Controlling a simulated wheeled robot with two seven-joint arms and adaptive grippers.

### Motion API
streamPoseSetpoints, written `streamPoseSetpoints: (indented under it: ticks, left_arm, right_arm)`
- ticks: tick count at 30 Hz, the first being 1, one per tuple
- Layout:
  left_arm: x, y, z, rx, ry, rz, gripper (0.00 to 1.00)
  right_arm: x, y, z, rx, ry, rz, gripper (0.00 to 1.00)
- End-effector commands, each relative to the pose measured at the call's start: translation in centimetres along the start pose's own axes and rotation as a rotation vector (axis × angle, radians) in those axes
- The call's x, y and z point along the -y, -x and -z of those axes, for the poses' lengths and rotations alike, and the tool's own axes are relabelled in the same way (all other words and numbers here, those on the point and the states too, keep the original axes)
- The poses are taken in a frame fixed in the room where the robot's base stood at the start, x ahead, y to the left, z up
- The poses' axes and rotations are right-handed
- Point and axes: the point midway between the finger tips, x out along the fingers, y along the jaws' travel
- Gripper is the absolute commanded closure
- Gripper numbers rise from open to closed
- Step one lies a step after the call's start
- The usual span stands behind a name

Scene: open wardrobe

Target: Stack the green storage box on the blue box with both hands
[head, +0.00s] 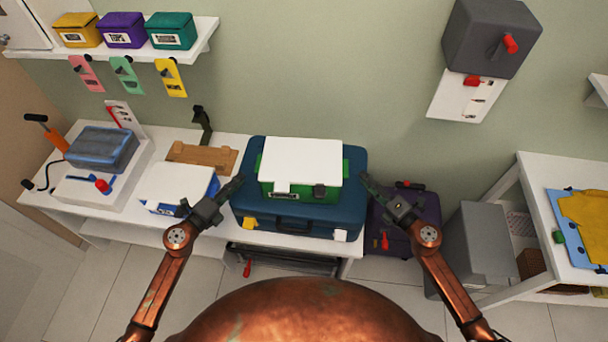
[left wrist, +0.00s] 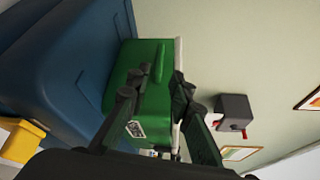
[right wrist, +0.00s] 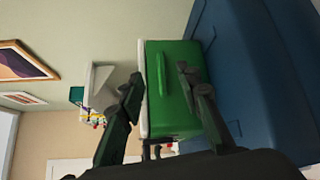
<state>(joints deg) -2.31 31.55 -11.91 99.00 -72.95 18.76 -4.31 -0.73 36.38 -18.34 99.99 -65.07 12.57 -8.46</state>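The green storage box (head: 300,188) with a white lid lies on top of a large dark blue case (head: 245,190). A smaller blue box (head: 212,186) with a white lid stands to the left on the same bench. My left gripper (head: 238,184) is beside the green box's left end, its fingers parted and empty; the left wrist view shows the green end face (left wrist: 148,75) beyond them. My right gripper (head: 366,180) is at the right, also open and empty, facing the other green end (right wrist: 170,95) in the right wrist view. Neither gripper visibly touches the box.
The white bench (head: 225,237) also carries a wooden piece (head: 202,157) behind the blue box and a grey-blue container (head: 102,148) at the left. A purple case (head: 405,222) stands right of the blue case. A shelf with small boxes (head: 122,30) hangs above left.

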Motion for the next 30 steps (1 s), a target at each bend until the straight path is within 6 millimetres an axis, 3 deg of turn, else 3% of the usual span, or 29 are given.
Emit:
streamPoseSetpoints:
  ticks: [11,24,30]
  left_arm:
    - [0.0,-0.4,0.2,-0.008,-0.006,0.0,0.8]
    - [0.1,-6.2,0.1,-0.006,-0.004,0.001,0.8]
    - [0.0,-7.7,0.1,-0.006,-0.005,0.0,0.8]
  right_arm:
    - [0.1,-0.3,0.1,-0.006,0.004,0.001,0.68]
    - [0.0,-6.2,0.1,-0.005,0.003,0.0,0.68]
    - [0.1,-7.7,0.2,-0.006,0.002,0.001,0.68]
